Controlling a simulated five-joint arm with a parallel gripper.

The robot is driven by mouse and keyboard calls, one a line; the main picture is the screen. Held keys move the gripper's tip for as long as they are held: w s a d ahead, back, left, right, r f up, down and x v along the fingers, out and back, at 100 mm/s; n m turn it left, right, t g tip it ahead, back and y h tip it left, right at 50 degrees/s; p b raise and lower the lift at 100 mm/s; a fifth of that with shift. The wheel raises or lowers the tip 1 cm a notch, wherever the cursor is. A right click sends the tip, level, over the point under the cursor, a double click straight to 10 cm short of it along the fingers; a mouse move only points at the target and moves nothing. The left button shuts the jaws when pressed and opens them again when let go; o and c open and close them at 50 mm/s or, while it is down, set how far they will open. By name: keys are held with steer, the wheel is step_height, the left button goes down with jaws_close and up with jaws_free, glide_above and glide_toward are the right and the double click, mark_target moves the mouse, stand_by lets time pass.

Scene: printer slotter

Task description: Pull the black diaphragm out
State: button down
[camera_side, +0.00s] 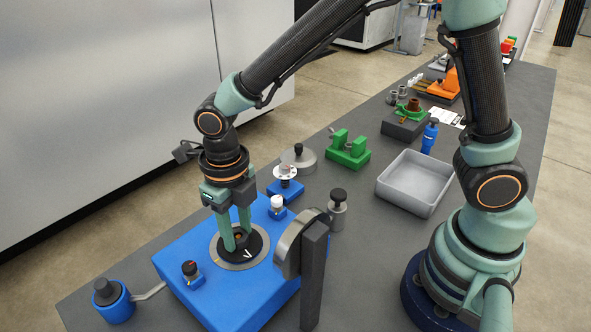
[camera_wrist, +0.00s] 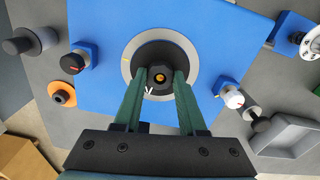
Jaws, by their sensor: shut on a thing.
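The black diaphragm (camera_side: 250,252) is a round black disc with a raised centre knob and a white V mark. It sits within a silver ring (camera_side: 223,259) on top of the blue block (camera_side: 186,252). In the wrist view the diaphragm (camera_wrist: 149,56) shows an orange centre in its knob (camera_wrist: 158,77). My gripper (camera_side: 238,241) points straight down over it, and its green fingers are shut on the knob. In the wrist view my gripper (camera_wrist: 158,80) has one finger on each side of the knob. I cannot tell whether the diaphragm is lifted from the ring.
On the block stand a black knob with a red mark (camera_side: 190,268) and a white-topped knob (camera_side: 277,203). A dark post with a round grey head (camera_side: 314,270) stands at the block's right. A grey tray (camera_side: 412,182) and green fixture (camera_side: 348,150) lie behind.

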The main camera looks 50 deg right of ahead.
steer(key=shift+r, duration=0.1)
steer(key=shift+r, duration=2.75)
